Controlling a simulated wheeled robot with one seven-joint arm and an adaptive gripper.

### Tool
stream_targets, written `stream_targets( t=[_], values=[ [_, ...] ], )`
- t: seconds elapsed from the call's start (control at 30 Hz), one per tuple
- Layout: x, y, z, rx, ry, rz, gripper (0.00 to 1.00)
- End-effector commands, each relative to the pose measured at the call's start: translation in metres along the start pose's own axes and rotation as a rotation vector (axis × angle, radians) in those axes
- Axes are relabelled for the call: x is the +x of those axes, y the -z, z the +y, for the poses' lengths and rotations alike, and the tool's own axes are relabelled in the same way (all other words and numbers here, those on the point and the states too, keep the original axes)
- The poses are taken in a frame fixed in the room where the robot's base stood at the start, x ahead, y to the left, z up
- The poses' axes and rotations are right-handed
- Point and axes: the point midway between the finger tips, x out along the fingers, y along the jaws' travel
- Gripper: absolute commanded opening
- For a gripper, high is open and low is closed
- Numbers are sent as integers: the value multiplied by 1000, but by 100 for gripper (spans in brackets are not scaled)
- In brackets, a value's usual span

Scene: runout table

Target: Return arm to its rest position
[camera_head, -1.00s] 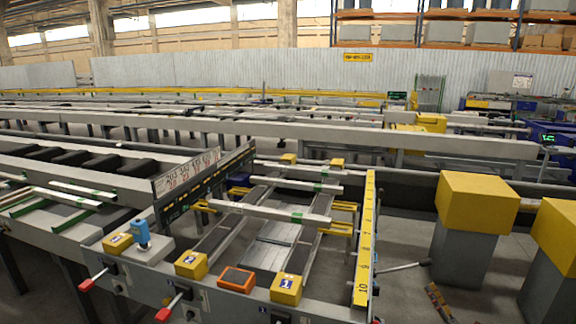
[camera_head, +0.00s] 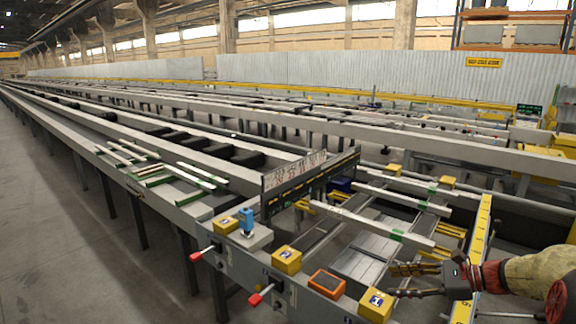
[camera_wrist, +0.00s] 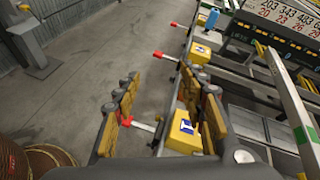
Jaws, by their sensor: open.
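My gripper (camera_head: 400,281) is at the lower right of the head view, reaching in from the right edge over the near end of the runout table (camera_head: 228,280). Its two fingers are apart with nothing between them. In the wrist view my gripper (camera_wrist: 160,115) shows its two yellow-padded fingers spread, with the floor and the table's front edge beyond them. A yellow box marked 1 (camera_head: 376,304) is just below the gripper in the head view. I cannot tell the exact height of the gripper above it.
Red-knobbed levers (camera_head: 254,299) stick out from the table's front. An orange-framed device (camera_head: 326,283), a blue handheld device (camera_head: 246,221) and a yellow numbered rail (camera_head: 480,245) are on the table. Light bars (camera_head: 400,196) lie across it. The floor at left (camera_head: 60,220) is clear.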

Motion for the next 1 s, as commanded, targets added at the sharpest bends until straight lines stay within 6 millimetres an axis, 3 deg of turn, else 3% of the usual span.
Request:
stream_targets(
  t=[0.03,0.1,0.4,0.7,1.0],
  values=[
    [8,-23,19,-75,-46,47,41],
    [17,-41,46,-174,-106,114,41],
    [24,-96,159,-648,-353,369,41],
    [-6,-118,249,-1172,-575,587,41],
    [-46,-121,302,-1682,-754,769,41]
  ],
)
